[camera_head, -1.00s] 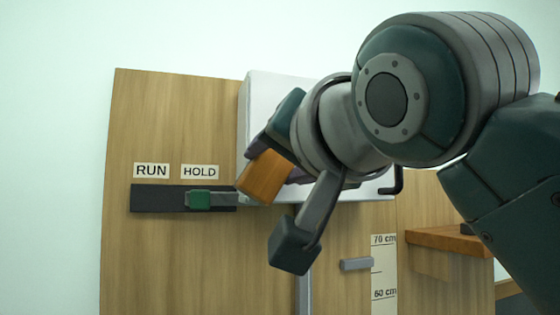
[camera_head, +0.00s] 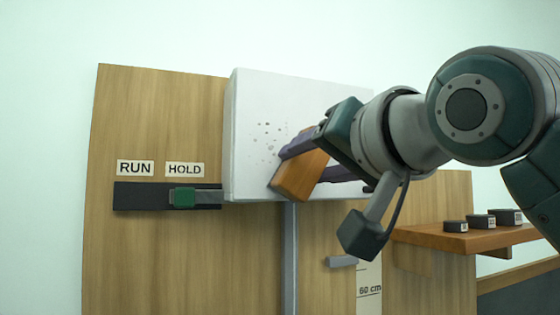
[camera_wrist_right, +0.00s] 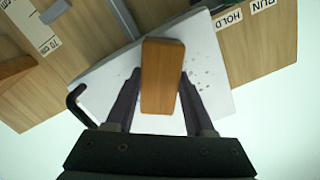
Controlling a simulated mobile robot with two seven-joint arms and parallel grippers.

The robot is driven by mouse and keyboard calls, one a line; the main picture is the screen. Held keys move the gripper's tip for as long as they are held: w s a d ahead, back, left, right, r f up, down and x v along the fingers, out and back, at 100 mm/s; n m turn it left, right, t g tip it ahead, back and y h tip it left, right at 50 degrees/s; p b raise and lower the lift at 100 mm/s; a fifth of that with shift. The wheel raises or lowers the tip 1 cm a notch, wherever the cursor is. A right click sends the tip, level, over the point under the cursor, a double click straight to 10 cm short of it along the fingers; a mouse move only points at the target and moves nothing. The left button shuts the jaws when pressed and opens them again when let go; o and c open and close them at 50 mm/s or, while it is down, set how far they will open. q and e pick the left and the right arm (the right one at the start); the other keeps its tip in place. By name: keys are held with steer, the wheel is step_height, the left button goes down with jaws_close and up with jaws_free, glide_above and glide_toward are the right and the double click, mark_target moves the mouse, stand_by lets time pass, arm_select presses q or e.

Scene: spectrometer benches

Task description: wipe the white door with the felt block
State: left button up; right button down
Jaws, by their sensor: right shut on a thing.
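The white door (camera_head: 255,110) is the front of a white box on the wooden panel, with a patch of grey specks left of its middle. It also shows in the right wrist view (camera_wrist_right: 105,85). My right gripper (camera_head: 300,165) is shut on the felt block (camera_head: 298,178), whose orange-brown wooden side faces the head camera. The block also shows between the fingers in the right wrist view (camera_wrist_right: 162,75). It is in front of the door's lower part, just below the specks. I cannot tell whether it touches the door. Its felt face is hidden. My left gripper is not in view.
A green slider (camera_head: 184,198) sits in a dark track under the RUN and HOLD labels. A grey peg (camera_head: 342,261) sticks out below the door. A wooden shelf (camera_head: 440,238) at right carries several small dark blocks. A black hook-shaped handle (camera_wrist_right: 75,100) shows at the door's edge.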

mark_target(251, 138)
steer(key=d+r, duration=0.1)
steer(key=w+d+r, duration=0.1)
steer(key=d, duration=0.1)
steer(key=shift+s+a+f, duration=0.1)
steer(key=shift+s+a, duration=0.2)
steer(key=shift+a, duration=0.6)
steer(key=shift+s+a, duration=0.35)
steer(key=shift+a, duration=0.5)
steer(key=shift+s+a+f, duration=0.1)
steer(key=shift+s+a, duration=0.2)
steer(key=shift+a, duration=0.6)
steer(key=shift+s+a, duration=0.25)
steer(key=shift+a, duration=0.65)
steer(key=shift+s+a, duration=0.2)
steer(key=shift+a, duration=0.7)
steer(key=shift+s+r, duration=0.1)
steer(key=shift+r, duration=0.85)
steer(key=shift+w+d+f, duration=0.1)
steer(key=shift+w+d, duration=0.25)
steer(key=shift+d, duration=0.5)
steer(key=shift+w+d, duration=0.3)
steer(key=shift+d, duration=0.6)
steer(key=shift+w+d+f, duration=0.1)
steer(key=shift+w+d, duration=0.25)
steer(key=shift+d, duration=0.5)
steer(key=w+d, duration=0.1)
steer(key=d, duration=0.5)
steer(key=shift+w+d+r, duration=0.15)
steer(key=shift+w, duration=0.15)
